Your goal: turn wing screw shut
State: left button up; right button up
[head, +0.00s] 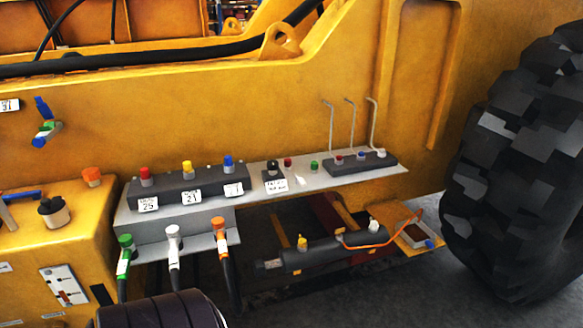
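No part is clearly recognisable as the wing screw. A small blue and green fitting with wing-like ends (46,131) sits on the yellow panel at the far left. A black knob on a pale round base (53,210) stands on the yellow box at the left. A dark lying cylinder (335,251) at the lower middle carries a yellow cap (302,242) and a white cap (373,226). Whether any of these is open or shut cannot be told. Neither gripper is in view.
A grey shelf (325,180) carries a dark block with red, yellow and blue knobs (187,188) and thin upright levers (373,125). Hoses with green, white and orange ends (173,240) hang below. A large tyre (520,170) bounds the right.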

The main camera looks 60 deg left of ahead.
aim_at(339, 231)
jog(key=u, duration=1.5)
jog(key=i+u, duration=0.15)
jog(key=i, duration=0.5)
